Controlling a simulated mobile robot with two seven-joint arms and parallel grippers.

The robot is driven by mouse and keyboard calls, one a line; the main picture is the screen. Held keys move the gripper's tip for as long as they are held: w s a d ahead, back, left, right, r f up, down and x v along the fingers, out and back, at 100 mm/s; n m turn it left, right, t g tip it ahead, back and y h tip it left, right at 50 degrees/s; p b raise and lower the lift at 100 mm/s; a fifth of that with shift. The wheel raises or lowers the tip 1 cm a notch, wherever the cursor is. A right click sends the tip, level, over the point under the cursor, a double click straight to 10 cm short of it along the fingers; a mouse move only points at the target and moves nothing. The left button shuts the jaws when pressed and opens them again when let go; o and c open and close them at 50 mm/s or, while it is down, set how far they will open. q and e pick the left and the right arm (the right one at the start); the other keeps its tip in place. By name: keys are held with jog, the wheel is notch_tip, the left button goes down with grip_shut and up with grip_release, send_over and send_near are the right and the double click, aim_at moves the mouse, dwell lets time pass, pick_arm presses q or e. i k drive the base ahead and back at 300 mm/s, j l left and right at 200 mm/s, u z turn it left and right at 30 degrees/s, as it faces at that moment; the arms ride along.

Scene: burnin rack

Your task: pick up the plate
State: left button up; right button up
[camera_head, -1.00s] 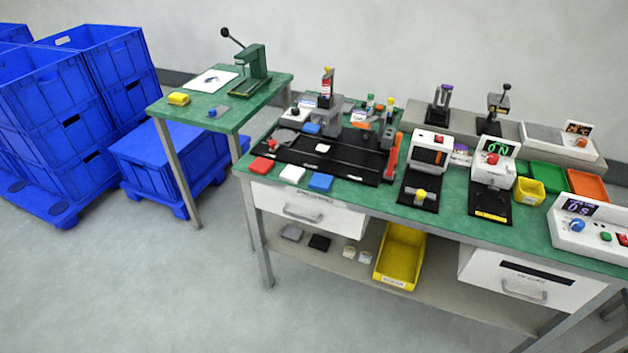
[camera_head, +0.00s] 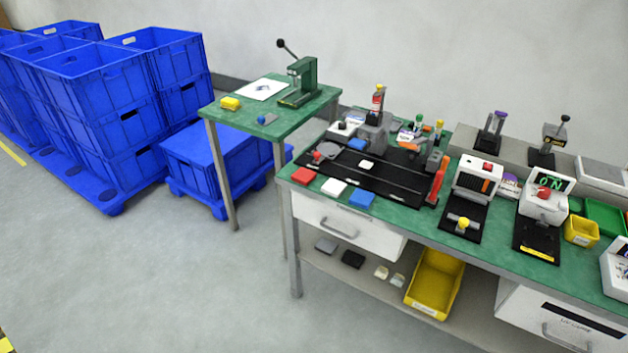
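Several flat pieces could be the plate; I cannot tell which one is meant. A red one (camera_head: 304,176), a white one (camera_head: 334,187) and a blue one (camera_head: 361,198) lie in a row at the front left edge of the green bench top (camera_head: 400,218). A small white piece (camera_head: 366,164) lies on the black mat (camera_head: 385,180) behind them. A grey flat piece (camera_head: 327,245) and a black one (camera_head: 353,259) lie on the lower shelf (camera_head: 385,294). Neither of my grippers is in view.
A small green table (camera_head: 270,122) with a green press (camera_head: 300,82) stands left of the bench. Blue crates (camera_head: 105,95) are stacked at the left. A yellow bin (camera_head: 434,283) sits on the shelf. The floor in front is clear.

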aim_at(304, 175)
jog(key=i+j+z, duration=0.25)
jog(key=j, duration=0.4)
jog(key=i+j+z, duration=0.1)
jog(key=i+j, duration=0.15)
jog(key=i+j+z, duration=0.1)
jog(key=j, duration=0.4)
jog(key=i+j+z, duration=0.15)
jog(key=j, duration=0.2)
jog(key=i+j+z, duration=0.1)
jog(key=j, duration=0.3)
jog(key=i+j+z, duration=0.1)
jog(key=j, duration=0.3)
jog(key=i, duration=0.05)
